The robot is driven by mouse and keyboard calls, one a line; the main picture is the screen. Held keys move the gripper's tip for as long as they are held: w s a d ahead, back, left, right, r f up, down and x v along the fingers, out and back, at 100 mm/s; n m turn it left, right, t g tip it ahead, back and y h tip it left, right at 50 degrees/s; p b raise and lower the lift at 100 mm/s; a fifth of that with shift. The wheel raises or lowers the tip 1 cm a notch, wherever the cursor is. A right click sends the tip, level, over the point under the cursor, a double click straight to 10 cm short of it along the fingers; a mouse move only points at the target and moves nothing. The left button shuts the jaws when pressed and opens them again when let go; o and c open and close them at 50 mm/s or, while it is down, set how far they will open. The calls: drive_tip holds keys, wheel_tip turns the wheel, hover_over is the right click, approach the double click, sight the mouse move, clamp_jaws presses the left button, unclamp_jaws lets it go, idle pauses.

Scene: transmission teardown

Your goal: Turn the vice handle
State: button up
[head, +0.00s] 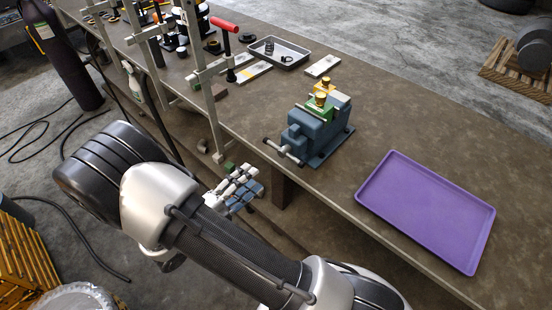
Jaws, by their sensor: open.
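The blue vice (318,132) stands on the brown workbench, with a green part and brass-coloured pieces at its top. Its handle (284,152) is a slim bar with dark ends on the vice's left side, near the bench's front edge.
A purple tray (428,208) lies right of the vice. A grey tray (274,52) with small dark parts and a red-handled tool (224,26) lie farther back.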

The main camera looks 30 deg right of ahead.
sight(285, 151)
drive_tip(key=b+x, duration=0.1)
drive_tip(key=x, duration=1)
drive_tip(key=shift+b, duration=0.35)
drive_tip(key=shift+c, duration=0.5)
clamp_jaws()
